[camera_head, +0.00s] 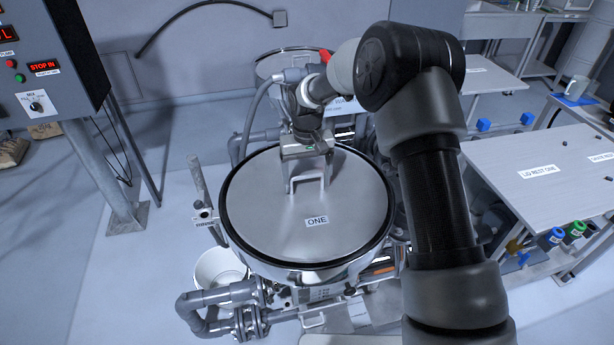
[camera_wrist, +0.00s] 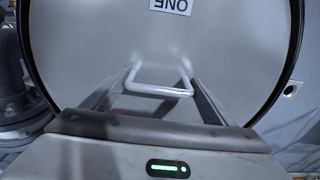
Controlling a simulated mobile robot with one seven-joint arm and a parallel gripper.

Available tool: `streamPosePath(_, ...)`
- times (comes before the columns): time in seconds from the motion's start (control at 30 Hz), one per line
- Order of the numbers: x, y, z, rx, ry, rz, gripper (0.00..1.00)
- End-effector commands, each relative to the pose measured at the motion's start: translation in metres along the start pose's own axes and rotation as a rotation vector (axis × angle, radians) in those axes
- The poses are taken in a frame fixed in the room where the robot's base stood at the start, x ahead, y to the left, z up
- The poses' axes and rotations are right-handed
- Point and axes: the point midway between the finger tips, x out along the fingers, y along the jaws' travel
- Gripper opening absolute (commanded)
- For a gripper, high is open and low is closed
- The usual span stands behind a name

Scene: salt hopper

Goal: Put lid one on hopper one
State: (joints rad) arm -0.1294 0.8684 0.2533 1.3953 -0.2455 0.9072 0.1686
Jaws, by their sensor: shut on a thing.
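Lid one (camera_head: 265,215) is a round grey metal disc with a dark edge, labelled ONE, with a bar handle. It looks level and lies over the opening of hopper one (camera_head: 325,266), roughly centred, hiding the inside. I cannot tell whether it rests on the rim or hovers just above. My gripper (camera_head: 307,182) is over the lid's far half, shut on the handle (camera_wrist: 160,91). In the wrist view the lid (camera_wrist: 110,45) fills most of the picture, the handle between my fingers.
A second hopper (camera_head: 285,62) stands behind. A table labelled LID REST ONE (camera_head: 510,160) is at right, its top mostly clear. A control box (camera_head: 45,60) on a post is at upper left. Pipes (camera_head: 220,300) and a white bucket (camera_head: 218,270) are at lower left.

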Motion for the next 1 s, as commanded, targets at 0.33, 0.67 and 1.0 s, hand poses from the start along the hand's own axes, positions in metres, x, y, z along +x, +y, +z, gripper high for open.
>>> streamPosePath(0.33,0.004,0.000,-0.001,0.000,0.003,0.000,0.28)
streamPosePath(0.67,0.006,0.000,-0.001,0.000,0.003,0.000,0.28)
streamPosePath(1.0,0.012,-0.001,-0.001,0.000,0.003,0.000,0.28)
